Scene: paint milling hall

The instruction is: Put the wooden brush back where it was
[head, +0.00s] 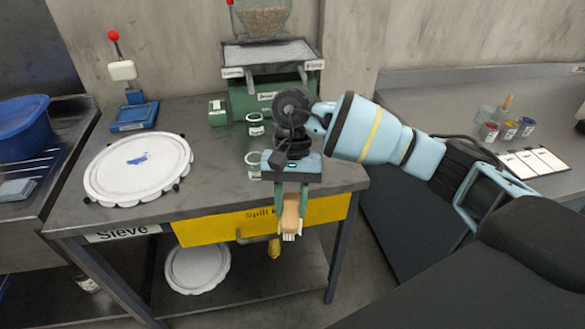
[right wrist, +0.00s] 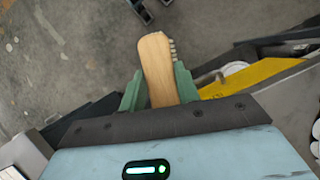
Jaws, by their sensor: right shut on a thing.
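My right gripper (head: 291,198) is shut on the wooden brush (head: 290,213). The gripper points downward and holds the brush in front of the table's front edge, before the yellow panel (head: 222,228). The brush's pale wooden body and a row of light bristles also show in the right wrist view (right wrist: 157,70), between the green fingers (right wrist: 157,92). My left gripper is not in view.
The metal table (head: 120,213) labelled Sieve bears a round white sieve (head: 140,165), a blue stand with a red-knobbed lever (head: 134,115), small cups and a green machine (head: 262,98). A lower shelf holds another white disc (head: 197,268). A grey counter (head: 430,108) stands right.

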